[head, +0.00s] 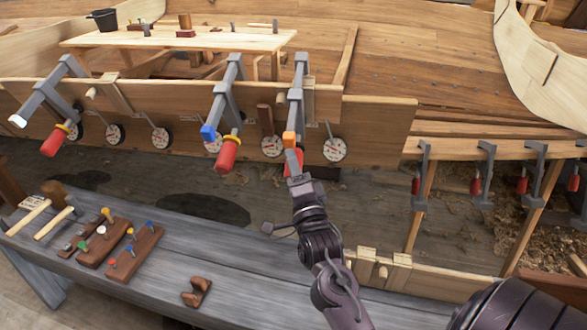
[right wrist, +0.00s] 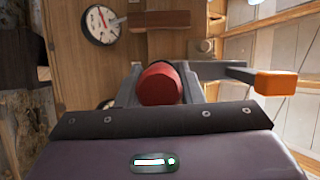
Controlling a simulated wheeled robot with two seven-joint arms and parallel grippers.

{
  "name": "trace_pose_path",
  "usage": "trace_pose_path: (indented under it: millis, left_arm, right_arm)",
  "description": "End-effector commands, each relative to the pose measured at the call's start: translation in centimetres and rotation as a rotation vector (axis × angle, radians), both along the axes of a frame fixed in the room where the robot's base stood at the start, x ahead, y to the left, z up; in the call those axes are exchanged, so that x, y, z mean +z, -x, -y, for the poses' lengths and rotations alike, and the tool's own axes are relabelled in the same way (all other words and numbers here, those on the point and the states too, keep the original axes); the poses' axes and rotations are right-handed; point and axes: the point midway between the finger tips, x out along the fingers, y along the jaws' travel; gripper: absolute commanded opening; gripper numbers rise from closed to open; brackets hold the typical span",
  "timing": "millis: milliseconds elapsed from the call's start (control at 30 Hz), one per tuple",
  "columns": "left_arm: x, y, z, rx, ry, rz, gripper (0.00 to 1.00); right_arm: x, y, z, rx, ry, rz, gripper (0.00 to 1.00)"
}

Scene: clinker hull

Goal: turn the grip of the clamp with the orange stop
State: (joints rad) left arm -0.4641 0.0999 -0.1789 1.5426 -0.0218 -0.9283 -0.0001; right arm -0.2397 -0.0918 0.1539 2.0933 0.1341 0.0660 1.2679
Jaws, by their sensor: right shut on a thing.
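The clamp with the orange stop (head: 289,138) hangs on the plank edge in the middle of the head view, its grey bar (head: 298,85) upright. Its red grip (head: 289,164) is below the stop, partly hidden by my right gripper (head: 294,166). That gripper is shut on the red grip. In the right wrist view the red grip (right wrist: 160,84) sits between the two fingers, and the orange stop (right wrist: 276,83) is at the right. My left gripper is not in view.
A blue-stop clamp (head: 221,110) is just left, and a white-stop clamp (head: 48,95) farther left. Round dials (head: 334,149) line the plank. A grey bench (head: 235,255) below holds peg blocks (head: 133,253), mallets and a brown bracket (head: 196,292). More clamps (head: 482,175) hang at right.

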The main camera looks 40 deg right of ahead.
Motion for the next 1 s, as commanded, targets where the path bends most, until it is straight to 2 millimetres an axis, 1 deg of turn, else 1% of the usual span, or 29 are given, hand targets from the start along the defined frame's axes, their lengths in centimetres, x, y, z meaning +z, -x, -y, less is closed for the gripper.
trace_pose_path:
  millis: [33, 467, 500, 633, 900, 1000]
  left_arm:
    - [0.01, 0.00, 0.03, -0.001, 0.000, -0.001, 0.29]
    - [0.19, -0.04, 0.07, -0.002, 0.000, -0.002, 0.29]
    - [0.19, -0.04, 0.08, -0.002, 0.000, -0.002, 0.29]
    - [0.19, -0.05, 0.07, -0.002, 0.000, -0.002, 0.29]
    - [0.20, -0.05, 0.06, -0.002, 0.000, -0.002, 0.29]
    - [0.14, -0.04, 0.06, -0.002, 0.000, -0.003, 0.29]
  right_arm:
    - [-0.62, -0.04, -0.17, 0.006, -0.006, -0.009, 0.11]
    - [-0.69, -0.07, -0.24, 0.010, -0.011, -0.007, 0.11]
    - [-0.70, -0.07, -0.24, 0.010, -0.011, -0.007, 0.39]
    - [-0.54, -0.06, -0.18, 0.009, -0.011, -0.004, 0.56]
    - [-0.30, 0.02, -0.12, 0.007, -0.008, 0.001, 0.56]
    - [-0.56, 0.54, -0.29, 0.007, -0.009, 0.000, 0.56]
